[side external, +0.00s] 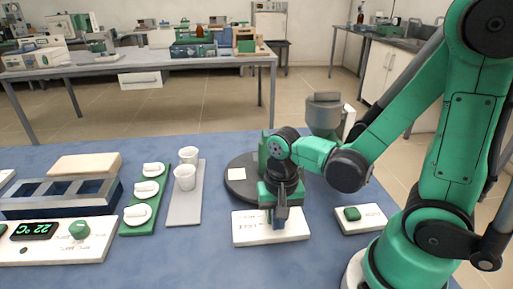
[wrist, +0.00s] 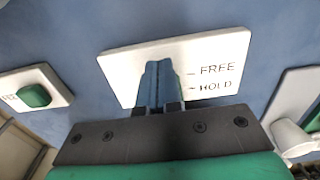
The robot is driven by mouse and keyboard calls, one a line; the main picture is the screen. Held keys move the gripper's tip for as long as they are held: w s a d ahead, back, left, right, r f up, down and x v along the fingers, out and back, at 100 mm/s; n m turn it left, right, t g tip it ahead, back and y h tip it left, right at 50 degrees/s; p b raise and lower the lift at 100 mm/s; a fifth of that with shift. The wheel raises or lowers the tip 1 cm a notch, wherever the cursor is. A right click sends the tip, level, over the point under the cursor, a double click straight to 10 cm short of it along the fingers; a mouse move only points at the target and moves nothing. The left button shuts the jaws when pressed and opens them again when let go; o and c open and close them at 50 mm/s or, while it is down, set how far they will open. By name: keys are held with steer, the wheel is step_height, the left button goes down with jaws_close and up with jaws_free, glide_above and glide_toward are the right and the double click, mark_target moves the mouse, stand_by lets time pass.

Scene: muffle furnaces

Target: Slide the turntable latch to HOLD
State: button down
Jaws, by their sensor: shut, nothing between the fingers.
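The white latch panel (side external: 256,232) lies on the blue bench in front of the dark round turntable (side external: 240,192). In the wrist view the panel (wrist: 225,50) shows the words FREE and HOLD, each with a tick mark beside it. My gripper (side external: 281,218) points down over the middle of the panel. In the wrist view my gripper (wrist: 158,68) is shut, its fingers together and empty, just left of the two tick marks. The latch itself is hidden behind the fingers, so its position and any contact cannot be told.
A small white box with a green button (side external: 353,214) lies right of the panel. Left of the turntable are a grey tray (side external: 184,216) with two white cups (side external: 185,178), a green strip with white knobs (side external: 137,217) and a control unit (side external: 95,243). Bare bench lies in front.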

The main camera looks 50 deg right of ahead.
stand_by(0.3)
steer(key=shift+w+d, duration=0.85)
steer(key=shift+s+a, duration=0.3)
steer(key=shift+r, duration=3.5)
